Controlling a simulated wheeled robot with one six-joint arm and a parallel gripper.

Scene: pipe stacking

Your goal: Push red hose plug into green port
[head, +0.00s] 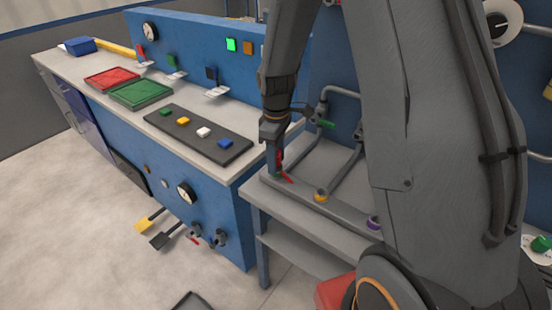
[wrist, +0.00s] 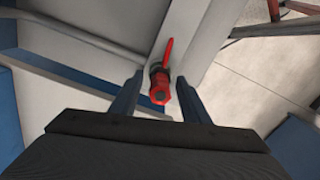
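The red hose plug (wrist: 160,92) is seen nearly end-on in the wrist view, with a dark collar and a red lever-like piece beyond it. My gripper (wrist: 160,82) is open, one finger on each side of the plug, with a gap on both sides. In the head view my gripper (head: 277,158) points down at the left end of the grey manifold, and a red part (head: 280,158) shows by its fingers. The green port (head: 276,176) shows as a small ring just below. Whether the plug is seated in it cannot be told.
On the same manifold (head: 345,210) are an orange port (head: 321,195) and a purple port (head: 374,223). Grey pipes with a green-handled valve (head: 326,124) stand behind. The blue workbench (head: 222,205) with trays and a block board is close on the left.

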